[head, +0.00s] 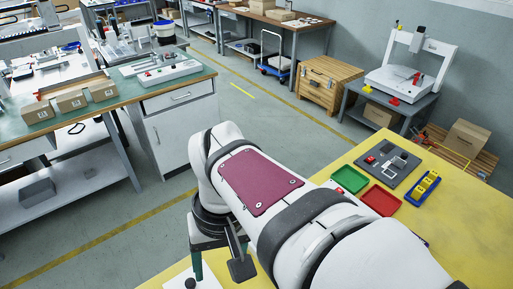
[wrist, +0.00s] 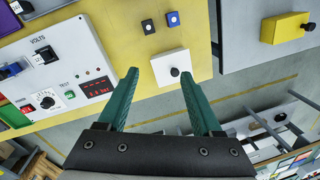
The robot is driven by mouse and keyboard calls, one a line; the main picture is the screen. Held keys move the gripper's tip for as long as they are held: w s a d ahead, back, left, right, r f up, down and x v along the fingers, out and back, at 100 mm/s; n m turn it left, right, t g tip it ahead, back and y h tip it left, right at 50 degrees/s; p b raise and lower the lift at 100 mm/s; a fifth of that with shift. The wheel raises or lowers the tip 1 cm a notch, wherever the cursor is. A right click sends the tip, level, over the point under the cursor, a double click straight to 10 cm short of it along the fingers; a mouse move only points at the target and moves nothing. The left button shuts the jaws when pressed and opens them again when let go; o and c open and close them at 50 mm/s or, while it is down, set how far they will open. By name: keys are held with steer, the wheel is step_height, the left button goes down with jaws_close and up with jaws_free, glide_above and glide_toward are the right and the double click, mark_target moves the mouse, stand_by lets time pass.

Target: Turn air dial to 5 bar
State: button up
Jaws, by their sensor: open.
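My gripper (wrist: 159,77) is open, with two green fingers spread apart in the wrist view. A white square plate with a small black knob (wrist: 174,71) shows just beyond and between the fingertips, with nothing gripped. A similar dark knob (head: 190,283) on a white plate shows at the bottom edge of the head view, below a green finger (head: 197,265). A white panel (wrist: 78,58) at the left of the wrist view carries VOLTS and TEST lettering and a round dial (wrist: 46,99).
Two small buttons, black (wrist: 147,26) and blue (wrist: 173,19), sit on the yellow surface (wrist: 130,50) above the plate. A yellow box (wrist: 286,27) is at right. In the head view, green (head: 349,179) and red (head: 381,200) trays lie on the yellow table.

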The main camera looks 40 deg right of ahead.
steer(key=w+d+n, duration=0.1)
steer(key=w+d, duration=0.4)
steer(key=d, duration=0.5)
steer(key=w+d+n, duration=0.1)
steer(key=w+d, duration=0.4)
steer(key=d, duration=0.4)
steer(key=s+d+f+n+h, duration=0.1)
steer(key=d+f, duration=0.1)
steer(key=d, duration=0.7)
steer(key=s+d+f+n, duration=0.2)
steer(key=d, duration=0.7)
steer(key=f, duration=1.5)
steer(key=shift+w+d, duration=0.1)
steer(key=shift+d, duration=0.15)
steer(key=shift+f, duration=0.45)
jaws_close()
